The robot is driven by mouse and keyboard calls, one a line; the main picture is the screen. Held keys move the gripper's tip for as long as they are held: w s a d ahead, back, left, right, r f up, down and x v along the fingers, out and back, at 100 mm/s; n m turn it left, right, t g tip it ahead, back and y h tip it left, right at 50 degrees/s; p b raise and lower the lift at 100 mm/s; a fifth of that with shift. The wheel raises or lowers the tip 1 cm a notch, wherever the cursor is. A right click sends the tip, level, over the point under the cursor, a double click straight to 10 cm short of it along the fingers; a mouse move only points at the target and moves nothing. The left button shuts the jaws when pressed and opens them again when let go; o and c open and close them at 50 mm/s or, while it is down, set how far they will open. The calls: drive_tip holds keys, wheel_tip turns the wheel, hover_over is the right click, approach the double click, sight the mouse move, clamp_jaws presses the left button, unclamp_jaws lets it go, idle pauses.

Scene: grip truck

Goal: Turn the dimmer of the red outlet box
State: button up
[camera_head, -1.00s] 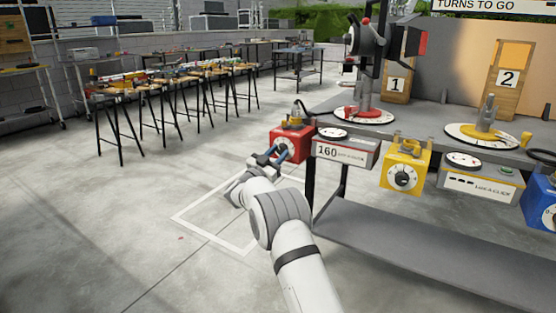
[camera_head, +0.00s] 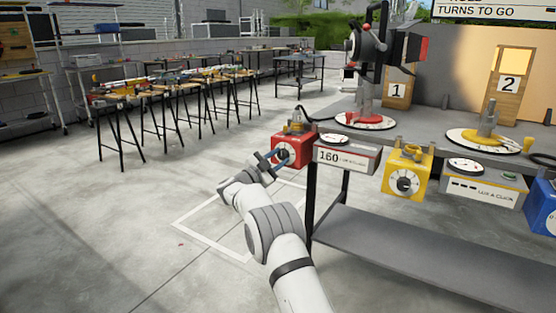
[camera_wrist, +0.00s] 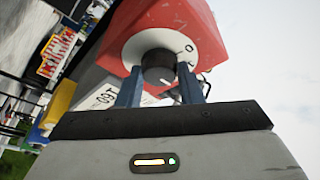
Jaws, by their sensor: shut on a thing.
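The red outlet box (camera_head: 294,147) stands at the left end of the grey bench, with a white round dial face on its front. Its dark dimmer knob (camera_wrist: 158,68) shows in the wrist view in the middle of that dial. My gripper (camera_head: 278,158) reaches up to the front of the box, and it also shows in the wrist view (camera_wrist: 160,88). Its two blue fingers are on either side of the knob and shut on it. In the head view the fingers partly hide the dial.
A grey meter box (camera_head: 345,158) reading 160 stands just right of the red box. A yellow outlet box (camera_head: 406,172), another meter (camera_head: 482,186) and a blue outlet box (camera_head: 541,203) follow along the bench edge. A lamp (camera_head: 375,45) stands behind.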

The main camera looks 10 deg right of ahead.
drive_tip(key=o, duration=1)
drive_tip(key=shift+s+a, duration=0.1)
drive_tip(key=p+v, duration=0.2)
drive_tip(key=v, duration=0.5)
drive_tip(key=shift+s+a+f, duration=0.1)
drive_tip(key=shift+s+a, duration=0.1)
drive_tip(key=shift+a, duration=0.05)
